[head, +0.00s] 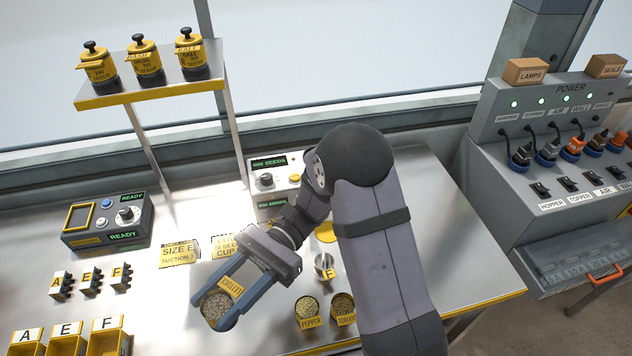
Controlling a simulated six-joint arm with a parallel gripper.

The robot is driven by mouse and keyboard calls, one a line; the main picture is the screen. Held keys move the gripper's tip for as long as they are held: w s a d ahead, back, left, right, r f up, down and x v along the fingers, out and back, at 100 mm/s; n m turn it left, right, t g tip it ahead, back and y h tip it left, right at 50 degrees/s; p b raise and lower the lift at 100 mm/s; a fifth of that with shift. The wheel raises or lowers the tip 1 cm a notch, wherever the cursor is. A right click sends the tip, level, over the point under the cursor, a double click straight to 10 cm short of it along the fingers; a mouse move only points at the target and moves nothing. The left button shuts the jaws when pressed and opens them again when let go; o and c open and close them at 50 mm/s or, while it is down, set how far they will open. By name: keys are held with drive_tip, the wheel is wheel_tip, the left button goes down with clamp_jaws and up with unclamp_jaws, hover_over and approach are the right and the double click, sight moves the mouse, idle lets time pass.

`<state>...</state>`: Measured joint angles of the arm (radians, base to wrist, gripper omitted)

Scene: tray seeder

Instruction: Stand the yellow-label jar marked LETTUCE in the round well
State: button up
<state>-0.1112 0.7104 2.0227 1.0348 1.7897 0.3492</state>
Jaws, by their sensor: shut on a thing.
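My gripper (220,303) is shut on a jar (217,308) at the lower middle of the head view. The jar has an open top full of pale seeds and a yellow label on the side toward my wrist; its small lettering is hard to read. I cannot tell whether the jar's base touches the table. A flat yellow round shape (326,232) shows beside my arm, partly hidden by it; I cannot tell whether it is the round well.
Jars labelled PEPPER (309,309) and TOMATO (343,306) stand right of my gripper. A small metal cup marked F (325,266) stands behind them. Yellow cards (178,253), a control box (106,221) and yellow bins (65,344) are left. A seed console (272,186) stands behind my wrist.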

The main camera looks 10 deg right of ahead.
drive_tip(key=w+d+m+t+y+b, duration=0.1)
drive_tip(key=w+d+m+t, duration=0.2)
drive_tip(key=w, duration=0.5)
drive_tip(key=w+d+f+m+t+y+b, duration=0.1)
drive_tip(key=w+m+t+y, duration=0.15)
drive_tip(key=w+t, duration=0.45)
drive_tip(key=w+d+m+t+y+b, duration=0.1)
drive_tip(key=w+d+m+t, duration=0.15)
drive_tip(key=w, duration=0.75)
drive_tip(key=w+d+r+m+t+h+b, duration=0.25)
drive_tip(key=w+d+m+t, duration=0.3)
drive_tip(key=w+d, duration=0.4)
drive_tip(key=w+d+r+m+t+h+b, duration=0.1)
drive_tip(key=w+d+r+m+t+h, duration=0.25)
drive_tip(key=w+d+t, duration=0.6)
drive_tip(key=shift+s+d+f+m+g+h+p, duration=0.1)
drive_tip(key=shift+s+d+f+g+p, duration=0.25)
drive_tip(key=shift+f, duration=1.4)
drive_tip(key=shift+s+d+f+m+g+h+p, duration=0.15)
drive_tip(key=shift+f+g+p, duration=0.35)
drive_tip(key=shift+f, duration=1.2)
drive_tip(key=shift+s+d+f+m+g+h+p, duration=0.15)
drive_tip(key=shift+f+g+p, duration=0.25)
drive_tip(key=shift+f, duration=1.35)
drive_tip(key=shift+f, duration=0.2)
drive_tip(key=o, duration=1.2)
